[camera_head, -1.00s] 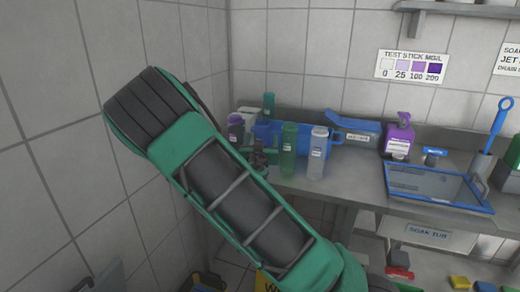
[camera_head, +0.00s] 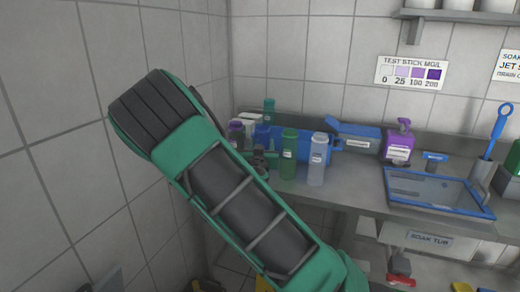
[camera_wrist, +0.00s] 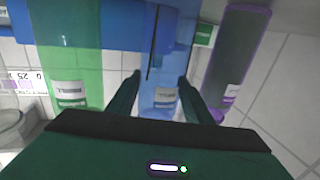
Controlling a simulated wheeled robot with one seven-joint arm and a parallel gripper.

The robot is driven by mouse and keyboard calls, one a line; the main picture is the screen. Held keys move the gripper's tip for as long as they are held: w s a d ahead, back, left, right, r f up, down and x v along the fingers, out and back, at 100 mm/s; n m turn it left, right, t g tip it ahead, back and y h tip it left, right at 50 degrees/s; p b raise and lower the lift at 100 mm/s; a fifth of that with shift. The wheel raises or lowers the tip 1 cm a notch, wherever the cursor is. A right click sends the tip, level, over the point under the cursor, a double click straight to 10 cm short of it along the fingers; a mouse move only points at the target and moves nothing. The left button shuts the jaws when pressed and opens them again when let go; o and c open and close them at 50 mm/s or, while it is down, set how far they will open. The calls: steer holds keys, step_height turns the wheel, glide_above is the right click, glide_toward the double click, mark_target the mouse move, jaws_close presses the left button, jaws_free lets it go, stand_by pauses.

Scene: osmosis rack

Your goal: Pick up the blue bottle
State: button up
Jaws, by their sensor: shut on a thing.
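The blue bottle (camera_wrist: 166,60) is see-through with a white label and stands between my two fingers in the wrist view. My gripper (camera_wrist: 160,88) is shut on it, one finger on each side. In the head view the blue bottle (camera_head: 262,133) shows only in part, above my gripper (camera_head: 260,160), with the rest hidden by the arm and gripper. I cannot tell whether its base is off the counter.
A green bottle (camera_head: 289,154) and a pale grey bottle (camera_head: 317,160) stand just right of my gripper. A purple bottle (camera_head: 236,133) is close on the left. A blue bin lies behind. A blue-rimmed tub (camera_head: 440,205) and purple pump bottle (camera_head: 398,143) are farther right.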

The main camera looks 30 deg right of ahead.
mark_target(261, 139)
steer(key=shift+r, duration=1.6)
steer(key=s+a+r, duration=0.4)
steer(key=a+r, duration=0.3)
steer(key=a, duration=0.4)
steer(key=shift+r, duration=0.1)
